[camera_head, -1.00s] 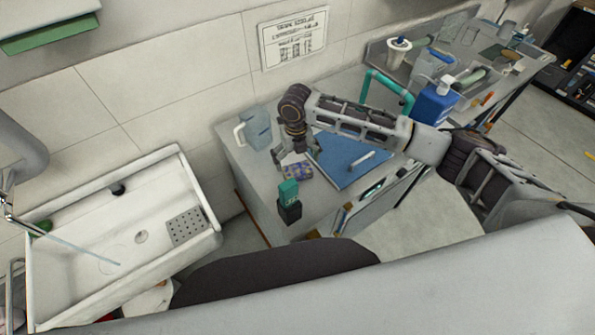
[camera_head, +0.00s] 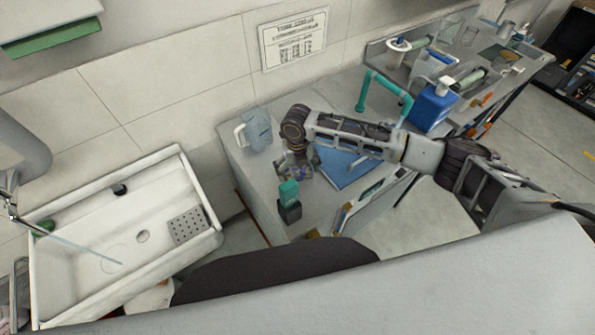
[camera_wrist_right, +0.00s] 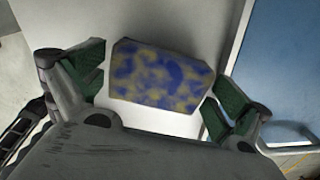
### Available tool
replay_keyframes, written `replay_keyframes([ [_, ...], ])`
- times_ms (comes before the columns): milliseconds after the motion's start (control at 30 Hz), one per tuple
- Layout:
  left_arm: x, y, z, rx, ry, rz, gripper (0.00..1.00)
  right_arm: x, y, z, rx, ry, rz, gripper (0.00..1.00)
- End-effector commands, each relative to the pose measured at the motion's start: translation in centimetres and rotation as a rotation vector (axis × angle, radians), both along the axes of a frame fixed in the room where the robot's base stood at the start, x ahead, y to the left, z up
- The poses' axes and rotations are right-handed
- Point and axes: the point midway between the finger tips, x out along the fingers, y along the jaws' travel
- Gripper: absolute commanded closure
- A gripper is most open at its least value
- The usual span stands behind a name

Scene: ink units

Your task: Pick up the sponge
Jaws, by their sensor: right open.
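The sponge (camera_wrist_right: 160,76) is a flat block mottled blue and yellow, lying on the pale counter top. In the right wrist view it sits between the two green-padded fingers of my right gripper (camera_wrist_right: 158,85), near their tips. The fingers are spread on either side of it, and the right one is very close to its edge. In the head view my right gripper (camera_head: 301,170) points down over the counter and hides most of the sponge. My left gripper is not in view.
A blue board (camera_head: 345,168) lies right of the sponge. A white sink (camera_head: 80,225) is at left.

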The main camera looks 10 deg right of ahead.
Motion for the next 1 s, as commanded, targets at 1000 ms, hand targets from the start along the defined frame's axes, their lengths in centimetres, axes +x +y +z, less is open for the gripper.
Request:
replay_keyframes([
  [1000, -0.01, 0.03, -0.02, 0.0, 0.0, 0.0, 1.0, 0.01, 0.0, -0.02, 0.0, 0.0, 0.0, 0.28],
])
